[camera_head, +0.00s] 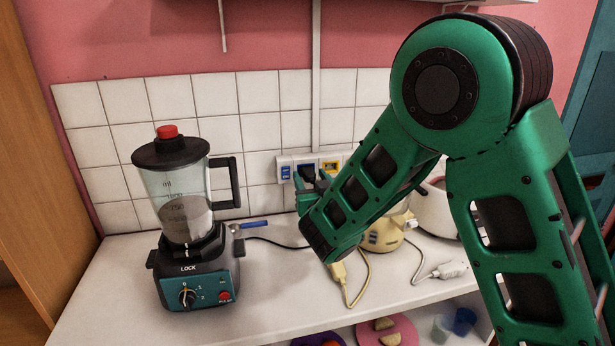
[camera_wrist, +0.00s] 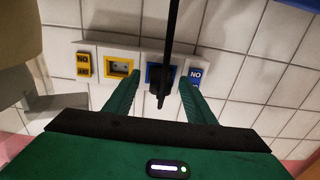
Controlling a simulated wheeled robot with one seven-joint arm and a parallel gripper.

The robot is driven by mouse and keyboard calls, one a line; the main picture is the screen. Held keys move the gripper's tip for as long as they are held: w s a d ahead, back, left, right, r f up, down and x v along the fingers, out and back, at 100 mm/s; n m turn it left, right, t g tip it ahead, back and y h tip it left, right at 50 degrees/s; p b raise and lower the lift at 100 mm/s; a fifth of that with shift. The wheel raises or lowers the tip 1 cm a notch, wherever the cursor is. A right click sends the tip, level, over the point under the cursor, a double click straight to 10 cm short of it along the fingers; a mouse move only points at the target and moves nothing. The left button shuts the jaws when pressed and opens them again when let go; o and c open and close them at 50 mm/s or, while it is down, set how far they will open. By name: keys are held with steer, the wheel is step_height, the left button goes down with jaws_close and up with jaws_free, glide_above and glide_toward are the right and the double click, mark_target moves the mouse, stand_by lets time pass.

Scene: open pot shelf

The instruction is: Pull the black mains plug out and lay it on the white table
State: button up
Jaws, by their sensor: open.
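The black mains plug (camera_wrist: 158,90) sits at the blue-framed wall socket (camera_wrist: 153,72) in the wrist view, its black cable running to the top of that picture. My open gripper (camera_wrist: 160,77) has one green finger on each side of the plug, with gaps visible between. How deep the plug sits cannot be told. In the head view my arm hides most of the gripper and plug; a green finger shows just below the socket strip. The white table (camera_head: 110,300) spreads below the sockets.
A blender (camera_head: 190,220) stands left, with a blue-handled tool (camera_head: 255,224) behind it. A yellow-framed socket (camera_wrist: 119,67) adjoins the blue one. A yellow plug (camera_head: 338,274) and a white plug (camera_head: 452,268) lie near the front edge. A cream appliance (camera_head: 382,236) stands behind my arm.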

mark_target(313, 182)
steer(key=shift+w+a, duration=0.2)
steer(key=shift+w, duration=0.45)
stand_by(0.8)
steer(key=shift+c, duration=0.3)
jaws_close()
steer(key=shift+v, duration=3)
steer(key=shift+s, duration=0.1)
